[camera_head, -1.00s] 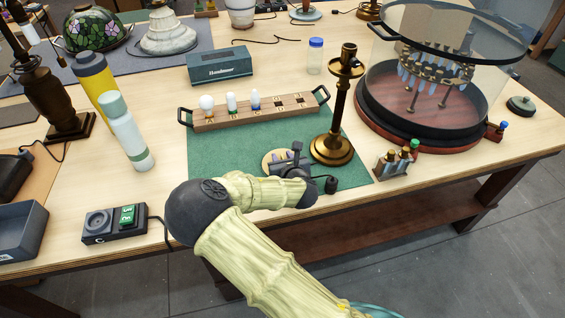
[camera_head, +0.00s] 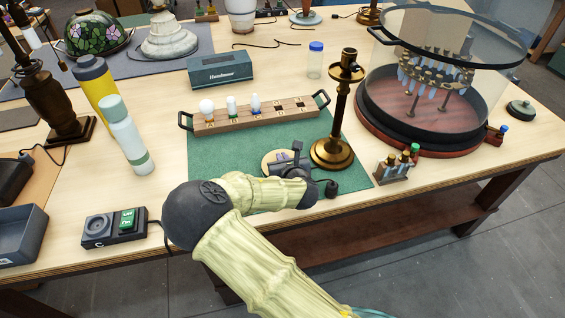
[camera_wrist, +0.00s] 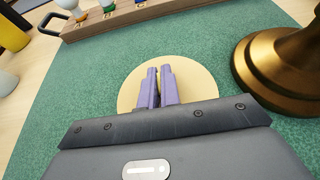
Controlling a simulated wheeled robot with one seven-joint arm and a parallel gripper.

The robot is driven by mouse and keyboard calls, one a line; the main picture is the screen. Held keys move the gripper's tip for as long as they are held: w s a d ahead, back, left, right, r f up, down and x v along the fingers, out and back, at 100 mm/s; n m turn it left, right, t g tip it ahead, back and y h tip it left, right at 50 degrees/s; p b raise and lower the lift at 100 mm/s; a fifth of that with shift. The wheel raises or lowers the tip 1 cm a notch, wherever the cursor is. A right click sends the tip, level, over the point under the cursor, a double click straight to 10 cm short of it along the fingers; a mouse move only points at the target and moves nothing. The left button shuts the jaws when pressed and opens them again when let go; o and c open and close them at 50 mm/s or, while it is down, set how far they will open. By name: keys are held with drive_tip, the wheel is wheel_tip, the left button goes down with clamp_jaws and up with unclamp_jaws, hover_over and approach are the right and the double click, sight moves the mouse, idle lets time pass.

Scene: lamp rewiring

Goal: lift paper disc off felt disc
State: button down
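A pale cream disc (camera_wrist: 202,80) lies flat on the green mat (camera_wrist: 105,75); it also shows in the head view (camera_head: 270,163), partly hidden by my gripper. I take it for the paper disc. No separate felt disc shows; it may be hidden underneath. My gripper (camera_wrist: 159,70) has its purple fingers close together over the middle of the cream disc, with a narrow gap between them. I cannot tell whether they hold anything or touch the disc.
A brass candlestick-like lamp stem (camera_head: 333,150) stands close to the right of my gripper. A wooden bulb rack (camera_head: 262,114) lies behind the disc. A small rack of vials (camera_head: 393,172) stands to the right. The mat's left part is clear.

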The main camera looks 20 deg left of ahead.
wheel_tip(320, 180, up, 8)
drive_tip(key=shift+r, duration=0.2)
idle(0.5)
